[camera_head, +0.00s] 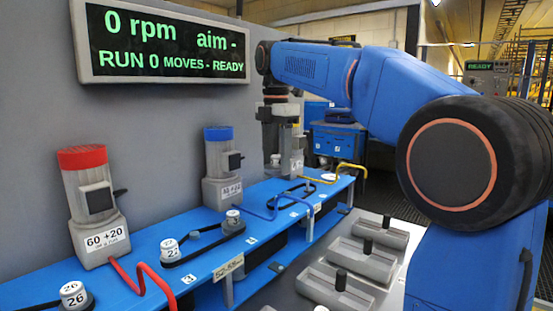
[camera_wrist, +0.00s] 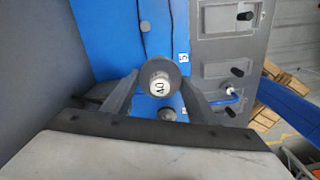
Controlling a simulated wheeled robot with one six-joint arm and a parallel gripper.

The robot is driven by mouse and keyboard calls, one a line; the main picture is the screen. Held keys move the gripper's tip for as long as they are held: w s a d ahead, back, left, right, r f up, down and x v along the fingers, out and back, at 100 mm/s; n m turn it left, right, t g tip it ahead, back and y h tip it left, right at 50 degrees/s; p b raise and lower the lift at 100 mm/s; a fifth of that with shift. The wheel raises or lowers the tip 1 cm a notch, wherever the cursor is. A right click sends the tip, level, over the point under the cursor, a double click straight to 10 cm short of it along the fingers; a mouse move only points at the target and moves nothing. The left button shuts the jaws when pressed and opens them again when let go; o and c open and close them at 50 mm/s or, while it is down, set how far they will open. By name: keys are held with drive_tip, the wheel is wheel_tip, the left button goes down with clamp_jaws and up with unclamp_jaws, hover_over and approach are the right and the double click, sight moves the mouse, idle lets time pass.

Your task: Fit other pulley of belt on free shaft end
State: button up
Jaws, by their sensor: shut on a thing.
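My gripper (camera_wrist: 158,88) is shut on a grey round pulley (camera_wrist: 172,72) with a white numbered cap, seen between its two fingers in the wrist view. Another small round piece (camera_wrist: 167,114) shows just below it, partly hidden. In the head view my gripper (camera_head: 280,145) is by the far station, in front of the yellow-topped motor, and the held pulley cannot be made out there. On the blue bench (camera_head: 130,285), a dark belt (camera_head: 202,240) joins two numbered pulleys (camera_head: 170,250) (camera_head: 232,221). I cannot tell which shaft end is free.
A red-topped motor (camera_head: 92,205) and a blue-topped motor (camera_head: 221,165) stand along the grey wall. Grey trays with black pegs (camera_head: 365,262) lie right of the bench. Red (camera_head: 152,275) and blue (camera_head: 262,210) bent rails rise at its edge. The display (camera_head: 170,45) reads 0 rpm, READY.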

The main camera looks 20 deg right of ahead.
drive_tip(key=shift+f, duration=2.8)
drive_tip(key=shift+f, duration=2.25)
drive_tip(key=o, duration=1.3)
drive_tip(key=shift+c, duration=0.2)
wheel_tip(320, 180, up, 17)
hover_over(277, 156)
drive_tip(key=shift+w+f, duration=0.1)
drive_tip(key=shift+f, duration=0.1)
drive_tip(key=shift+r, duration=0.4)
